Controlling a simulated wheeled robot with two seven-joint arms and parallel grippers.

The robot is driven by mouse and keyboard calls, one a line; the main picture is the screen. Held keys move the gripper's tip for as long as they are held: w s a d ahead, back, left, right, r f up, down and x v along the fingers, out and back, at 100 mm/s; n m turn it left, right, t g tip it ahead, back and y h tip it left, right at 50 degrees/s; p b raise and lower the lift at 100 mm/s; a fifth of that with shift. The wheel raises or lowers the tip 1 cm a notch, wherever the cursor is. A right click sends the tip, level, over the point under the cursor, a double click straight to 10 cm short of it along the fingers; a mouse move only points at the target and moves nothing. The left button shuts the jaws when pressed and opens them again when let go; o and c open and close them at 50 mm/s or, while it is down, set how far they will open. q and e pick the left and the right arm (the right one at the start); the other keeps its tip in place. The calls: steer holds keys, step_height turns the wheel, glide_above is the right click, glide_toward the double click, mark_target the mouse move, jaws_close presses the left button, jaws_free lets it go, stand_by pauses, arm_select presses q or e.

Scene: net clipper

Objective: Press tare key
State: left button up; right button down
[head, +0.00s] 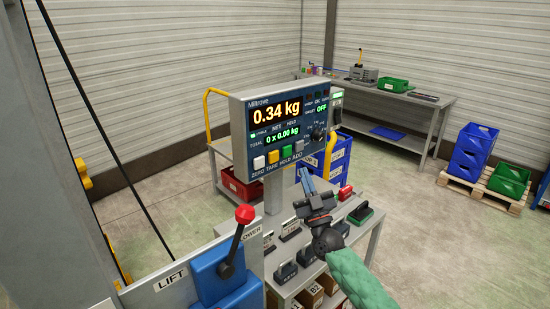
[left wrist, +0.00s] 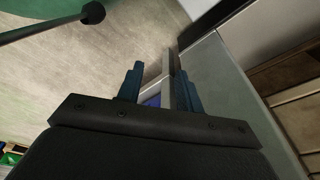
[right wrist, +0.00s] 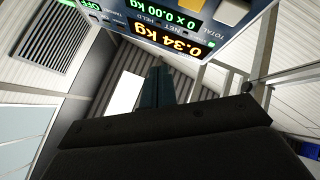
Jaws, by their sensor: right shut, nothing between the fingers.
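The scale indicator (head: 285,120) stands on a post in the head view and reads 0.34 kg. Its tare key (head: 272,156) is the yellow one, between the white zero key (head: 259,162) and the green hold key (head: 286,151). My right gripper (head: 304,174) is shut and empty, below and to the right of the keys, apart from them. In the right wrist view the shut fingers (right wrist: 160,75) are under the upside-down display, with the yellow key (right wrist: 200,11) at the top edge. My left gripper (left wrist: 160,80) shows open in the left wrist view.
A blue lift box with a red-knobbed lever (head: 245,215) stands at front left. Below the indicator, a bench (head: 365,240) holds several dark weights and a red-handled item (head: 345,192). A workbench (head: 430,110) and stacked blue crates (head: 472,150) are further back.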

mark_target(274, 157)
stand_by(0.4)
steer(key=shift+n, duration=0.3)
